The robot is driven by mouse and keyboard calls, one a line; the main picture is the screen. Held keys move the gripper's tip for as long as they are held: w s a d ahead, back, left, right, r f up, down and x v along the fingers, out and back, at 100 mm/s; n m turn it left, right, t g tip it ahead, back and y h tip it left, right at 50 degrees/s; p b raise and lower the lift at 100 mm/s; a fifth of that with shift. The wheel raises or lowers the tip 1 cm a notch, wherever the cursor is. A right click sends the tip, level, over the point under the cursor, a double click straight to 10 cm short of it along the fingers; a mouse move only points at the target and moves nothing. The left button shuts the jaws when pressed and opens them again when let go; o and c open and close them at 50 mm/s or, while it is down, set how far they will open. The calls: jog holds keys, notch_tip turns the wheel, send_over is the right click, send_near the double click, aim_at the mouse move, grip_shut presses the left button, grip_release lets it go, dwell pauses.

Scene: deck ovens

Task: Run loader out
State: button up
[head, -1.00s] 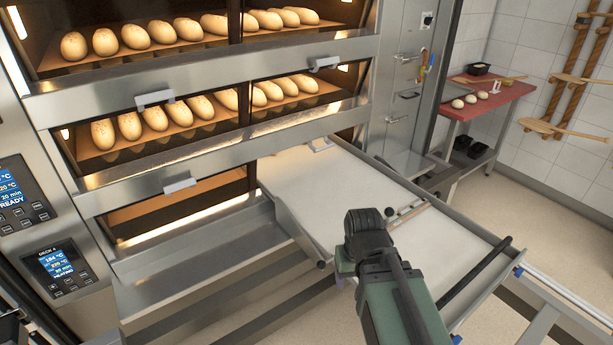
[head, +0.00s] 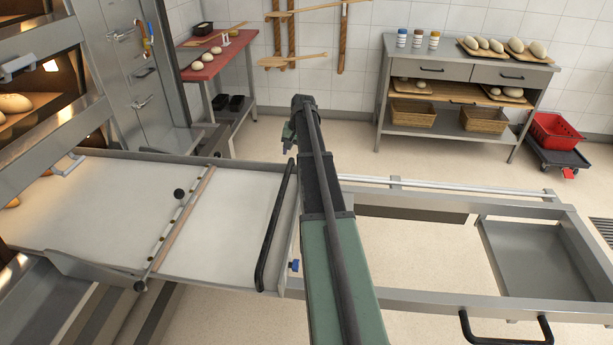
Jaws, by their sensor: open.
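The loader is a flat white belt bed (head: 95,205) in a steel frame. It reaches from the oven front at the left to its outer end, with a bare belt in view. A black bar handle (head: 274,226) runs across its outer end. A wooden strip and rail (head: 180,222) cross the belt nearer the oven. My gripper (head: 290,142) is open and empty. It is beyond the far end of the black handle and apart from it, with my arm reaching past the loader's outer end. The loader's inner end is partly out of view.
A steel rail frame (head: 440,302) with its own black handle (head: 505,335) extends right. The deck oven (head: 45,140) stands left with loaves inside. A red-topped table (head: 215,55), a shelf unit (head: 465,75) and a red crate (head: 556,133) stand behind. Open floor lies between.

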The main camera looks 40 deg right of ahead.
aim_at(287, 174)
jog(key=f+b, duration=0.3)
jog(key=w+a+f+b, duration=0.1)
jog(key=f+b, duration=0.3)
jog(key=w+a+f+b, duration=0.1)
jog(key=f+b, duration=0.2)
jog(key=shift+f+b, duration=0.3)
jog(key=shift+b, duration=0.1)
jog(key=shift+r, duration=0.15)
jog(key=shift+c, duration=0.3)
grip_shut()
